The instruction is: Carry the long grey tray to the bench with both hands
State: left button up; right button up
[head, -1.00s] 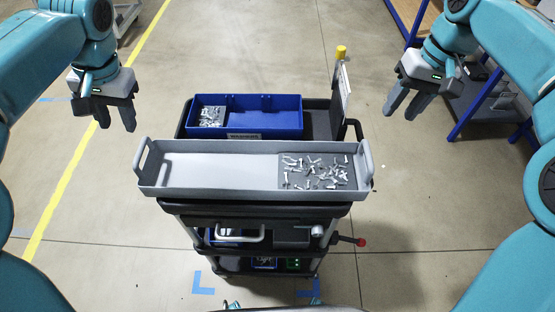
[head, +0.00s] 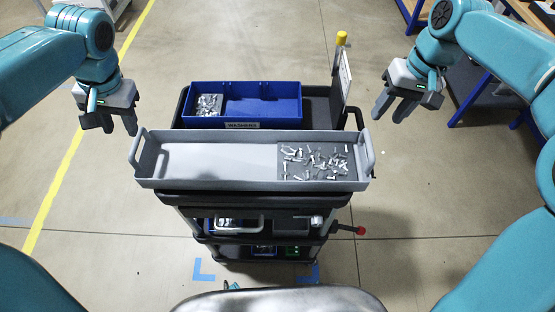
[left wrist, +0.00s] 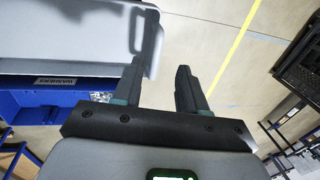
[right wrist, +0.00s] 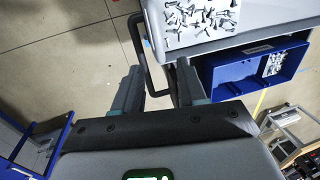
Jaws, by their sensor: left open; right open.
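The long grey tray (head: 220,160) lies across the top of a dark cart, with an upright handle at each end and loose metal screws (head: 315,162) in its right part. In the left wrist view the tray (left wrist: 70,50) reaches close to one finger of the gripper (left wrist: 160,80). My right gripper (head: 388,108) is open and empty, right of the tray's right handle. The bench is not clearly identifiable.
The cart (head: 255,200) carries a blue bin (head: 265,100) behind the tray and a yellow-topped post (head: 341,40) at right. A red-tipped lever (head: 350,229) sticks out right. A blue-framed table (head: 495,85) stands at upper right.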

aim_at(131, 150)
pick_arm(q)
jog(key=f, duration=0.3)
jog(key=a+f, duration=0.1)
jog(key=f, duration=0.5)
jog(key=shift+w+a+f, duration=0.1)
jog(key=shift+a+f, duration=0.25)
jog(key=shift+f, duration=0.05)
pick_arm(e)
jog(key=f, duration=0.3)
jog(key=a+f, duration=0.1)
jog(key=f, duration=0.6)
jog(key=shift+w+a, duration=0.1)
jog(key=shift+a, duration=0.3)
pick_arm(q)
jog(key=shift+w+f, duration=0.15)
jog(key=shift+f, duration=0.2)
pick_arm(e)
jog(key=shift+w+f, duration=0.15)
jog(key=shift+f, duration=0.2)
pick_arm(q)
jog(key=shift+a, duration=0.1)
jog(key=shift+c, duration=0.3)
pick_arm(e)
jog(key=shift+r, duration=0.1)
jog(key=shift+c, duration=0.3)
pick_arm(q)
grip_shut()
pick_arm(e)
grip_shut()
